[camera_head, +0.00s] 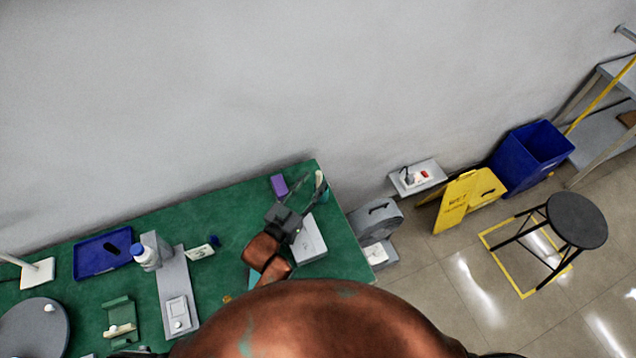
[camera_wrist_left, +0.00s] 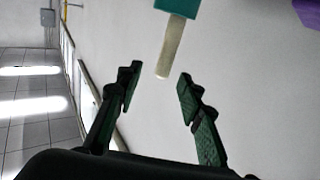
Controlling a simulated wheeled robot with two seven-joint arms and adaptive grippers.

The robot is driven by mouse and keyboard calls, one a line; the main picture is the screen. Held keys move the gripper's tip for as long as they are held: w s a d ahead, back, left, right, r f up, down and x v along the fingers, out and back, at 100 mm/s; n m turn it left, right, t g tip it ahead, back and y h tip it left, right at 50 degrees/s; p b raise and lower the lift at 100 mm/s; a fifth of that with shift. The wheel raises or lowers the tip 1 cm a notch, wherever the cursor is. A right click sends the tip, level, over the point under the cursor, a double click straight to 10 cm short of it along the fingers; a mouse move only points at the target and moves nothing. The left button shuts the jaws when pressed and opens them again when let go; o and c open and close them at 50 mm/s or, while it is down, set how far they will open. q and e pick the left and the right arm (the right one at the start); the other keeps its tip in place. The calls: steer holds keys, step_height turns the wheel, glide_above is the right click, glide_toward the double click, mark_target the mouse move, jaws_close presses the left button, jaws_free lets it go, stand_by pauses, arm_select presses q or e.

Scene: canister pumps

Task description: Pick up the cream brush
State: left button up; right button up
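The cream brush (camera_head: 319,178) stands in a small teal holder (camera_head: 323,193) near the far right corner of the green table. In the left wrist view, the cream handle (camera_wrist_left: 171,48) sticks out of the teal holder (camera_wrist_left: 178,6) and points toward my gripper. My left gripper (camera_head: 310,192) reaches toward the holder from the left. In the left wrist view, its two fingers (camera_wrist_left: 158,88) are spread apart with nothing between them. The handle's end lies just beyond the fingertips, roughly in line with the gap. The brush's other end is hidden in the holder. My right gripper is not in view.
A purple block (camera_head: 279,185) lies to the left of the holder. A light grey box (camera_head: 310,240) sits below my left gripper. A white-and-blue bottle (camera_head: 145,257), a blue tray (camera_head: 90,262) and other items stand further left on the green table (camera_head: 225,215).

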mark_target(317, 176)
arm_select(q)
steer(key=x, duration=0.4)
steer(key=shift+w, duration=0.25)
jaws_close()
